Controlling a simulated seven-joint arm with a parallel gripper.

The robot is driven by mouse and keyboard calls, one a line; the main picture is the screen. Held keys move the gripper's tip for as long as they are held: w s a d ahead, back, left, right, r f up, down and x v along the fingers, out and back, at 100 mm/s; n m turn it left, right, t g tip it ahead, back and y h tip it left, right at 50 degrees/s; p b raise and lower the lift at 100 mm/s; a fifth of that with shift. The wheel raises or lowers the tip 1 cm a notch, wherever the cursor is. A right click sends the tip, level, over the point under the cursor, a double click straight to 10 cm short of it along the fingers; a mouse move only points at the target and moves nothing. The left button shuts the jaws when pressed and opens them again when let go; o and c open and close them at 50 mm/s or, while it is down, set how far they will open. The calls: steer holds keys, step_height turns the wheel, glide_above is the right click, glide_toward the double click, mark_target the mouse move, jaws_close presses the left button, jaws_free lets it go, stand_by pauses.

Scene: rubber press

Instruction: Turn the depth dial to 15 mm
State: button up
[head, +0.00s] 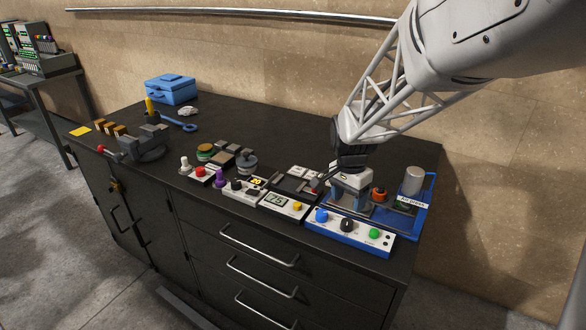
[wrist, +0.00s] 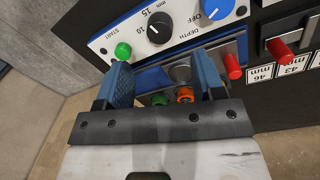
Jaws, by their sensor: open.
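The depth dial (head: 347,225) is a black knob on the white front panel of the blue press. In the wrist view the depth dial (wrist: 160,27) shows near the top, with 10, 15 and mm printed around it and DEPTH beside it. Its exact setting is too small to read surely. My gripper (wrist: 164,72) is open, with its two blue-padded fingers apart and nothing between them. The dial lies beyond the fingertips, apart from them.
On the panel, a green START button (wrist: 123,51) and a blue knob marked OFF (wrist: 217,8) flank the dial. The press has a grey cylinder (head: 412,180) at right. A unit with a display (head: 277,200) stands left of the panel. Red-handled levers (wrist: 233,66) show at right in the wrist view.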

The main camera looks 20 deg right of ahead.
mark_target(347, 221)
steer(key=shift+s+d+f, duration=0.1)
steer(key=shift+f, duration=1.85)
steer(key=shift+s+f, duration=0.1)
steer(key=shift+f, duration=1.8)
steer(key=c, duration=0.9)
steer(key=shift+n, duration=0.6)
steer(key=o, duration=0.9)
